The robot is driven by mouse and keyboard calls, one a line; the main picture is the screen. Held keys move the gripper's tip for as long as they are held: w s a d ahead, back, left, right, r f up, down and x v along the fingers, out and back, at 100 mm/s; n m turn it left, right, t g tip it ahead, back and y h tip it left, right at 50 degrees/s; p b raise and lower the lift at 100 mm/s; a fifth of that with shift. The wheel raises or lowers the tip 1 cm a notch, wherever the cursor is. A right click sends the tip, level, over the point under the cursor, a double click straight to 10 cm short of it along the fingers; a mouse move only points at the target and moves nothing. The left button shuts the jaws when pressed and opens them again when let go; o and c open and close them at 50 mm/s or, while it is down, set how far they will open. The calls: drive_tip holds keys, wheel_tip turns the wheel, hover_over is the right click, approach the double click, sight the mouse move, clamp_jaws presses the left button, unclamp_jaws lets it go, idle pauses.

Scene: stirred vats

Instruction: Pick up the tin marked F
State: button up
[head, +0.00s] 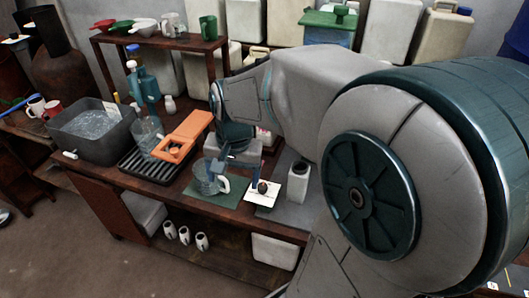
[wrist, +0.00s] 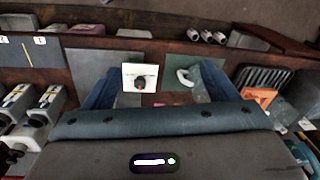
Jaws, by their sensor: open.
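My gripper (head: 233,163) hangs open above the dark wooden bench, near a clear mug. Its two blue fingers also show spread apart in the wrist view (wrist: 158,90), with nothing held between them. A pale tin with a dark opening (head: 298,182) stands on the bench to the right of my gripper. Several pale tins with dark tops stand at the left edge of the wrist view, among them one tin (wrist: 47,101) and another beside it (wrist: 17,98). I cannot read an F on any tin. My arm hides part of the bench behind it.
The clear mug (head: 208,181) stands on a green mat (head: 234,195). A white card (head: 272,199) bears a small dark knob. An orange piece (head: 185,133), a black rack (head: 143,172) and a grey water tub (head: 92,130) are left. Small white vessels (head: 185,236) stand on the lower shelf.

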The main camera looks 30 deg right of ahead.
sight(290, 172)
drive_tip(key=w+d+f+m+g+h+b, duration=0.1)
drive_tip(key=w+d+f+m+g+h, duration=0.1)
drive_tip(key=w+d+f+m, duration=0.65)
drive_tip(key=w+d+f+m+g+h, duration=0.1)
drive_tip(key=w+d+f+m+g, duration=0.35)
drive_tip(key=w+m, duration=0.65)
drive_tip(key=shift+m+t+h, duration=0.3)
drive_tip(key=shift+m+t, duration=0.15)
drive_tip(key=shift+t, duration=0.5)
drive_tip(key=shift+s+d+f+p, duration=0.25)
drive_tip(key=shift+s+d+f, duration=0.85)
drive_tip(key=shift+s+d, duration=0.7)
drive_tip(key=shift+s+d+f+p, duration=0.25)
drive_tip(key=shift+s+d+f, duration=1)
drive_tip(key=shift+s, duration=0.9)
drive_tip(key=shift+s+d+f+p, duration=0.25)
drive_tip(key=shift+s+d+f, duration=0.7)
drive_tip(key=shift+s+d, duration=0.9)
drive_tip(key=shift+s+a, duration=0.15)
drive_tip(key=shift+a, duration=0.1)
drive_tip(key=c, duration=1.4)
drive_tip(key=shift+r, duration=0.2)
